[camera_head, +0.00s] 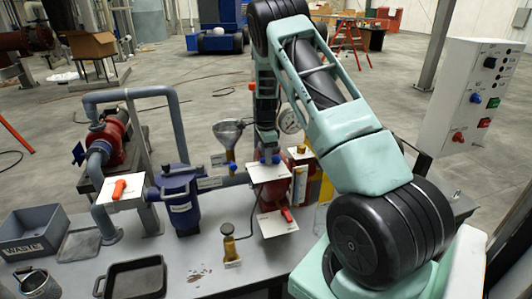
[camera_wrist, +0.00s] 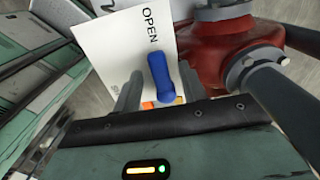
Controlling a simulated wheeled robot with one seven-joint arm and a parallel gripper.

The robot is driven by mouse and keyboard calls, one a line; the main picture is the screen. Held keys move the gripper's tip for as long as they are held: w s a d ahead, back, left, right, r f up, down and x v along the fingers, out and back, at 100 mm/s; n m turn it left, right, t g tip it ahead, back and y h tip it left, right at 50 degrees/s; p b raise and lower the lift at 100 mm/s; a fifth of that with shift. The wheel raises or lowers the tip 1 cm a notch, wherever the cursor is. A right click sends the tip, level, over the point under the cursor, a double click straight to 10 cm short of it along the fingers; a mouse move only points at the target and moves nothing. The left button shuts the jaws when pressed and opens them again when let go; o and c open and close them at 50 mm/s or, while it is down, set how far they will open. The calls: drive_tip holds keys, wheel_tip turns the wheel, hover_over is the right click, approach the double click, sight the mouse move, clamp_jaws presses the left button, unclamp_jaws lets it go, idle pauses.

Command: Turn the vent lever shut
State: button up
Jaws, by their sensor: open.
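A blue lever (camera_wrist: 161,80) stands over a white plate (camera_wrist: 128,45) marked OPEN in the wrist view. In the head view the blue lever (camera_head: 275,159) shows small at the top of its white plate (camera_head: 268,173). No name is readable there, so I cannot confirm it is the vent lever. My gripper (camera_wrist: 159,72) is open, with one grey finger on each side of the blue lever. I cannot tell whether either finger touches it. In the head view my gripper (camera_head: 267,143) points down at the plate and partly hides the lever.
A red body (camera_wrist: 235,45) and grey pipes stand right of the plate. A funnel (camera_head: 229,132), gauge (camera_head: 291,121), blue filter housing (camera_head: 181,200) and black tray (camera_head: 135,277) are nearby.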

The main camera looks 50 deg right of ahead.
drive_tip(key=shift+f, duration=0.25)
clamp_jaws()
drive_tip(key=shift+s+n, duration=0.1)
drive_tip(key=shift+n, duration=0.2)
drive_tip(key=shift+s+d+r+n+b, duration=0.2)
drive_tip(key=shift+s+n+b, duration=0.75)
drive_tip(key=shift+n, duration=1.95)
drive_tip(key=shift+s+d+f+n+b, duration=0.2)
drive_tip(key=shift+s+n+b, duration=0.75)
drive_tip(key=shift+n, duration=1.95)
drive_tip(key=shift+s+d+r+n+b, duration=0.2)
drive_tip(key=shift+s+n+b, duration=0.75)
drive_tip(key=shift+n, duration=1.95)
drive_tip(key=shift+w+d+f, duration=0.1)
drive_tip(key=shift+w+d, duration=0.05)
drive_tip(key=shift+w, duration=0.05)
